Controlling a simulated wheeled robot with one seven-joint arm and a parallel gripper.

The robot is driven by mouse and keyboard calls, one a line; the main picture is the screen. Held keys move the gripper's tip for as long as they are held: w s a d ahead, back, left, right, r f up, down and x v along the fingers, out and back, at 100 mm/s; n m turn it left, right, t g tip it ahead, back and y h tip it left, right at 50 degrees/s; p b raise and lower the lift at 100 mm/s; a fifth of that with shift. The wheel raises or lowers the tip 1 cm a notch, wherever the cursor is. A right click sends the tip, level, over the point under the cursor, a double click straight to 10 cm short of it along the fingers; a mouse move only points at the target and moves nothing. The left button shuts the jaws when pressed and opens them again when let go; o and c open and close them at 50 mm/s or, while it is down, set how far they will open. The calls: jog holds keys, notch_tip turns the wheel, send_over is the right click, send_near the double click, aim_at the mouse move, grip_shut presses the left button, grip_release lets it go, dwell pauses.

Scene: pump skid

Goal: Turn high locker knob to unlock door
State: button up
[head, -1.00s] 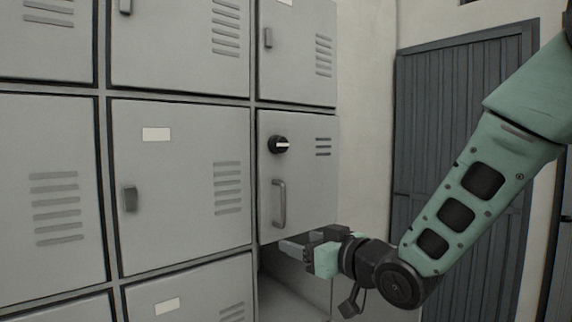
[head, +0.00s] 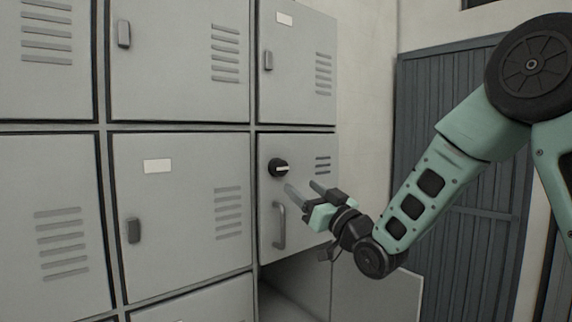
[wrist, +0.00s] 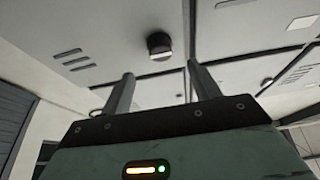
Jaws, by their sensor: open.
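A round black knob (head: 278,168) with a pale pointer bar sits on the right-hand locker door (head: 300,190), above that door's grey pull handle (head: 279,225). The pointer bar lies about level. My gripper (head: 302,188) is open and empty, just below and right of the knob, its two fingers apart and pointing up toward the door. In the wrist view the knob (wrist: 159,46) lies beyond and between the two fingertips (wrist: 160,80), apart from them. The door looks closed.
Below this door is an open compartment (head: 290,290) with its door (head: 375,295) swung out to the right, beneath my wrist. Other closed lockers (head: 180,200) stand to the left. A dark ribbed door (head: 450,230) is behind my arm.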

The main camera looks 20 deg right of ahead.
aim_at(283, 171)
jog(key=p+x, duration=0.3)
jog(key=x, duration=0.3)
jog(key=shift+w+a+r, duration=0.1)
jog(key=shift+w+r, duration=0.05)
jog(key=shift+r, duration=0.1)
jog(key=shift+x, duration=0.8)
jog(key=shift+f, duration=0.2)
jog(key=c, duration=1)
